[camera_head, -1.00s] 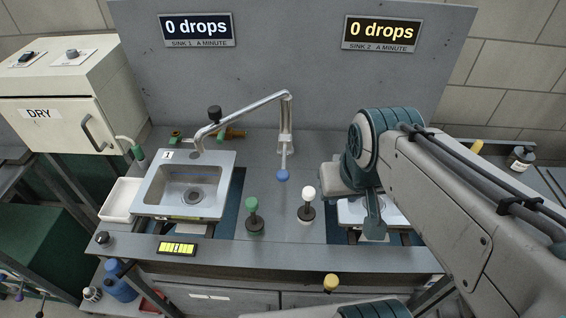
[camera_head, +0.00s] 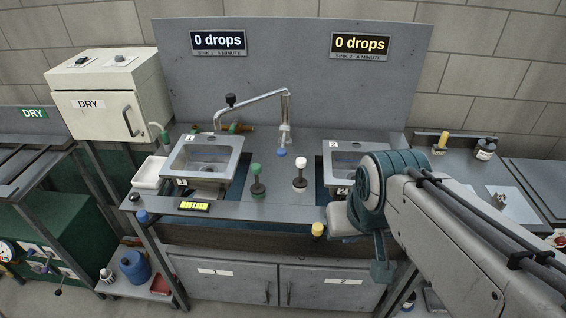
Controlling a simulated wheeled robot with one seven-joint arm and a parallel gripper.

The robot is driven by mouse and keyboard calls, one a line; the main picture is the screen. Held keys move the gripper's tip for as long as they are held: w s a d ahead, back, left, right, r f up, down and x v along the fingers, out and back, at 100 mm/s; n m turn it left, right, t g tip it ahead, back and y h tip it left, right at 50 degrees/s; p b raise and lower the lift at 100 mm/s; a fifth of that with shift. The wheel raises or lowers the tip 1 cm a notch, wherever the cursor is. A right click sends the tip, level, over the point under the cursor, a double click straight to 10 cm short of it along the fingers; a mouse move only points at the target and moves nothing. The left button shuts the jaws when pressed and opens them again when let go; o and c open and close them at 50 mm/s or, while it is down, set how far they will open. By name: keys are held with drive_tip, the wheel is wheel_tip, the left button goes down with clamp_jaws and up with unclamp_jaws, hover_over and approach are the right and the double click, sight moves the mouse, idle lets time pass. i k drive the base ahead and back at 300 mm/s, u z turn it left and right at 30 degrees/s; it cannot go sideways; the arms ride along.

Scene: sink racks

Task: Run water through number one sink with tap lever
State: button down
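Sink number one (camera_head: 178,163) is a grey metal basin with a "1" label, on the left of the bench. The tap (camera_head: 262,97) is a bent silver pipe with a black knob, its spout over sink one. A lever with a blue ball end (camera_head: 281,153) hangs at the foot of the tap's post. No water stream shows. The sink 1 display (camera_head: 218,42) reads 0 drops. My gripper (camera_head: 382,270) hangs at the bench's front edge, below sink two (camera_head: 337,160), apart from the tap. Its fingers are not clear enough to tell open or shut.
A yellow knob (camera_head: 318,230) and a blue knob (camera_head: 142,216) are at the front edge. A DRY box (camera_head: 105,110) stands left. The sink 2 display (camera_head: 360,44) reads 0 drops.

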sight(281, 152)
drive_tip(key=u, duration=0.05)
drive_tip(key=k, duration=0.1)
drive_tip(key=u, duration=0.65)
drive_tip(key=i, duration=0.6)
drive_tip(key=z, duration=0.65)
drive_tip(key=i, duration=0.5)
